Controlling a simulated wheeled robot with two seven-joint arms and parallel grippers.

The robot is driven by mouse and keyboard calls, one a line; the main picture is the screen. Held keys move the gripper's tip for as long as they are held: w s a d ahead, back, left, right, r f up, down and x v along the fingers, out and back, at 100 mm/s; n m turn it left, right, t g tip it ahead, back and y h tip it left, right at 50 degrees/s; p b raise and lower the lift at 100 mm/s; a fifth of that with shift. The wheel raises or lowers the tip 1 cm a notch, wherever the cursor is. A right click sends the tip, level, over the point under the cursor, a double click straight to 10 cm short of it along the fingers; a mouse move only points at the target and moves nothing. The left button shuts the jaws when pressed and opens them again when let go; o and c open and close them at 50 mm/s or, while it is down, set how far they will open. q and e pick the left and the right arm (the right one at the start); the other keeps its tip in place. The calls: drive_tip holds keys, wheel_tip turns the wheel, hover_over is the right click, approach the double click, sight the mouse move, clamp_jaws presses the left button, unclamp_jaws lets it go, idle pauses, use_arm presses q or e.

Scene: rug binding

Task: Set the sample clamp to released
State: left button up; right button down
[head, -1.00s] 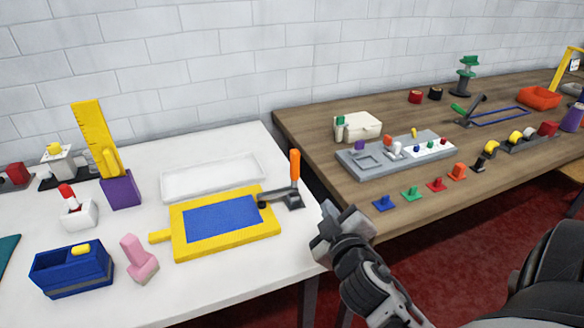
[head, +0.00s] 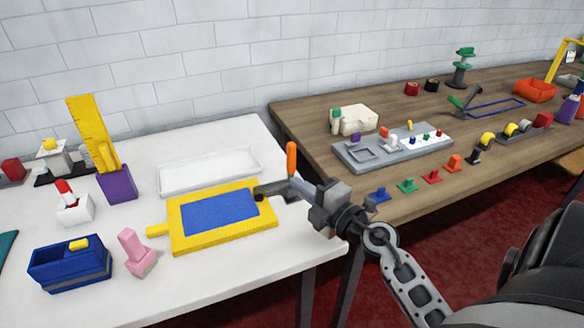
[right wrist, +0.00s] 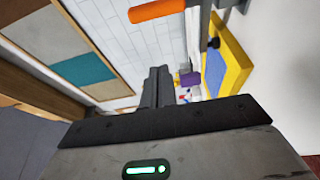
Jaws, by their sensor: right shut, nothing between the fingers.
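The clamp with an upright orange handle (head: 291,160) stands at the right edge of the yellow frame (head: 178,228), which holds a blue panel (head: 220,213). Its dark arm (head: 262,192) reaches left over the frame's edge. My right gripper (head: 296,186) is shut and empty, just below the handle at the clamp's right side, and hides part of the clamp's base. I cannot tell whether it touches. In the right wrist view the shut fingers (right wrist: 157,88) lie below the orange handle (right wrist: 157,10), with the yellow frame at upper right. My left gripper is not in view.
A white tray (head: 165,188) lies behind the frame. A pink piece (head: 137,253), a blue box (head: 70,273) and a purple block with a yellow ruler (head: 118,184) stand to the left. A wooden table (head: 300,134) with a grey board stands right, beyond a gap.

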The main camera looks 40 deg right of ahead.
use_arm(q)
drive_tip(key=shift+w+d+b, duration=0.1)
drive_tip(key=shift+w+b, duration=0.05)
drive_tip(key=shift+b, duration=0.35)
use_arm(e)
drive_tip(key=w+d, duration=0.3)
drive_tip(key=w, duration=0.5)
drive_tip(key=shift+w, duration=0.35)
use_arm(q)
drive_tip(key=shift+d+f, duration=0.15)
